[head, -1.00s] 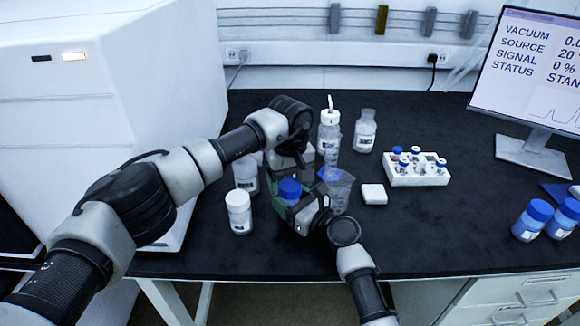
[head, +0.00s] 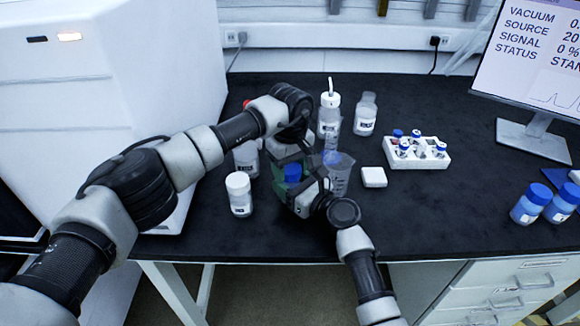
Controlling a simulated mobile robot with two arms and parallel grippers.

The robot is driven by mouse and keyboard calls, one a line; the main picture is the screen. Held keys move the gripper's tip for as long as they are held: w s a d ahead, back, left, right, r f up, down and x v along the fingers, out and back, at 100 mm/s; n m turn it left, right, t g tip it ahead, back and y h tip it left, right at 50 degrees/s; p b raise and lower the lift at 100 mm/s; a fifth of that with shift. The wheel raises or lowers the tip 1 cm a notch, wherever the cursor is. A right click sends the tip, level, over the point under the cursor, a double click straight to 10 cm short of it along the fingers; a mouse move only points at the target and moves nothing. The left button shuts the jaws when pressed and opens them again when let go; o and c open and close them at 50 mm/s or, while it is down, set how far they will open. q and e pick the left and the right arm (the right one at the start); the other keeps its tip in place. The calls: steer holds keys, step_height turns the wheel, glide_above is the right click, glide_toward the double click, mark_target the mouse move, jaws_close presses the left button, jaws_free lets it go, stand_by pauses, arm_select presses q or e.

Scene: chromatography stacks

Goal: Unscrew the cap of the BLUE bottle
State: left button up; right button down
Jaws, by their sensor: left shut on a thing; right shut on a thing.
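A bottle with a blue cap (head: 292,172) stands on the dark bench in the middle of the head view. Its body is mostly hidden behind my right gripper. My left gripper (head: 291,160) comes down from above and is shut on the blue cap. My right gripper (head: 303,192) reaches in from the front right, low at the bottle's side, and is shut on the bottle. The fingers' exact contact is hard to see.
A white-capped bottle (head: 239,194) stands close left, and another bottle (head: 246,158) is partly behind my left arm. A clear beaker (head: 339,174) is close right. A wash bottle (head: 330,115), a clear bottle (head: 365,114), a white block (head: 373,177) and a vial rack (head: 429,161) stand beyond.

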arm_select(q)
steer(key=n, duration=0.8)
steer(key=o, duration=1)
